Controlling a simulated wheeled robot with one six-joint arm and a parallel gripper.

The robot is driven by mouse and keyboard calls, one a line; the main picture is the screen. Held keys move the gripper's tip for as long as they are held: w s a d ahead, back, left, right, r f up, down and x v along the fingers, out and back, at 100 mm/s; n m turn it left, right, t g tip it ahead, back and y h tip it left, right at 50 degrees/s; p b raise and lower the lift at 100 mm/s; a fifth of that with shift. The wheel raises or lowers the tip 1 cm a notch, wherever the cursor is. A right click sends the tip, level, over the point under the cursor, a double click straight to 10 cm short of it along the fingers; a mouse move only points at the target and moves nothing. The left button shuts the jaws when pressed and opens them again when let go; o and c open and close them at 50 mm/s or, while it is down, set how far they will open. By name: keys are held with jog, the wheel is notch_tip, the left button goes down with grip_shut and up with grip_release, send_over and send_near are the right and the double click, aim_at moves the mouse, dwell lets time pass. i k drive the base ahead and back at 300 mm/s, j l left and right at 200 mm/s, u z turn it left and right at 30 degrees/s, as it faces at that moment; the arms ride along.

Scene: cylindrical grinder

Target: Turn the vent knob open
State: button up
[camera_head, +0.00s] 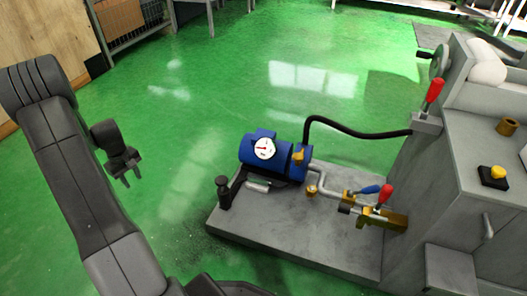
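My gripper (131,179) hangs over the green floor at the left, with its fingers apart and nothing between them. It is well to the left of the pump unit. The blue pump (262,150) with a round white gauge (264,149) sits on a grey base plate (290,235). A small brass knob (312,190) stands by the silver pipe right of the pump, and a black-capped post (223,190) stands at the plate's left edge. Blue (369,189) and red (386,194) valve handles are farther right. I cannot tell which part is the vent knob.
The grey grinder body (440,190) stands at the right, with a red-handled lever (434,92) and a yellow button (498,171). A black hose (350,130) arches from the pump to it. The green floor between my gripper and the plate is clear.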

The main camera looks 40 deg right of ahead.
aim_at(298, 157)
jog(key=i+z, duration=0.15)
jog(key=z, duration=0.3)
jog(key=i+z, duration=0.2)
jog(key=z, duration=0.25)
jog(key=i+z, duration=0.15)
jog(key=z, duration=0.3)
jog(key=i+z, duration=0.2)
jog(key=z, duration=0.2)
jog(key=i+z, duration=0.15)
jog(key=z, duration=0.3)
